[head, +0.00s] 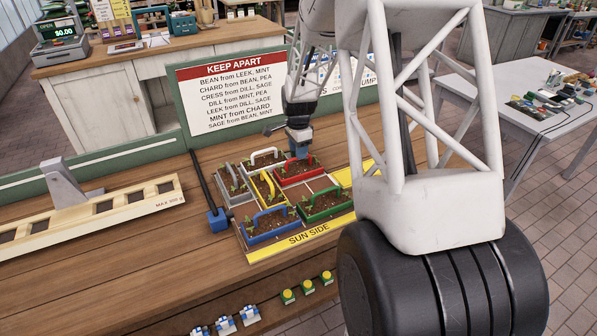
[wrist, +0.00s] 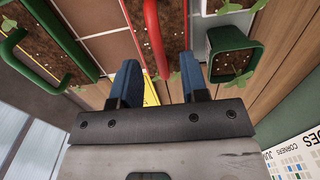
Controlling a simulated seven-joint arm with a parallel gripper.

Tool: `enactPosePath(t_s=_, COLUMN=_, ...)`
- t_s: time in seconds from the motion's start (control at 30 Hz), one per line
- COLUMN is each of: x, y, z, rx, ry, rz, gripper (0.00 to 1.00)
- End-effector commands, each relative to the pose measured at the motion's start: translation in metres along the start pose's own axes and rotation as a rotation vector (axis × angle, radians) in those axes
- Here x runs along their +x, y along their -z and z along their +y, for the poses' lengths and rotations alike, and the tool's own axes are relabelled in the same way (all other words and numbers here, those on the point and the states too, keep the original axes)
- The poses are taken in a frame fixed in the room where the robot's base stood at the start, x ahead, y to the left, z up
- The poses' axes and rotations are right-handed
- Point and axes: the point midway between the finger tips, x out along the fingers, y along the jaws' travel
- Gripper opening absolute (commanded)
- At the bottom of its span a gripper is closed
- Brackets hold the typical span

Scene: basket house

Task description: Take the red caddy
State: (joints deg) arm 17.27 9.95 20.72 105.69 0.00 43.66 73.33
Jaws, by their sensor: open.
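The red caddy (head: 302,180) sits at the back of the planting board in the head view, filled with soil and small seedlings. Its arched red handle (wrist: 155,38) shows in the wrist view, running down towards the gap between the fingers. My gripper (head: 300,154) is above the red caddy, with its blue fingertips close to the handle. In the wrist view my gripper (wrist: 160,80) is open, one finger on each side of the handle's line. Whether either finger touches the handle is not clear.
Blue (head: 270,236), green (head: 328,212) and yellow-handled (head: 266,184) caddies crowd nearby. A green pot (wrist: 233,55) stands close to the right finger in the wrist view. A KEEP APART sign (head: 232,97) stands behind. A wooden rack (head: 100,215) lies left.

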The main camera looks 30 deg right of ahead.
Motion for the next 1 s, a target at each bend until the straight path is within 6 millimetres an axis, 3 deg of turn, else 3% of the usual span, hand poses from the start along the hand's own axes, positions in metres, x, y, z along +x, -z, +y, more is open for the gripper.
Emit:
enactPosePath(t_s=0.33, x=0.036, y=0.001, z=0.001, rx=0.000, ry=0.000, rz=0.000, gripper=0.41)
enactPosePath(t_s=0.93, x=0.038, y=0.001, z=0.001, rx=0.000, ry=0.000, rz=0.000, gripper=0.41)
enactPosePath(t_s=1.0, x=0.038, y=0.001, z=0.001, rx=0.000, ry=0.000, rz=0.000, gripper=0.33)
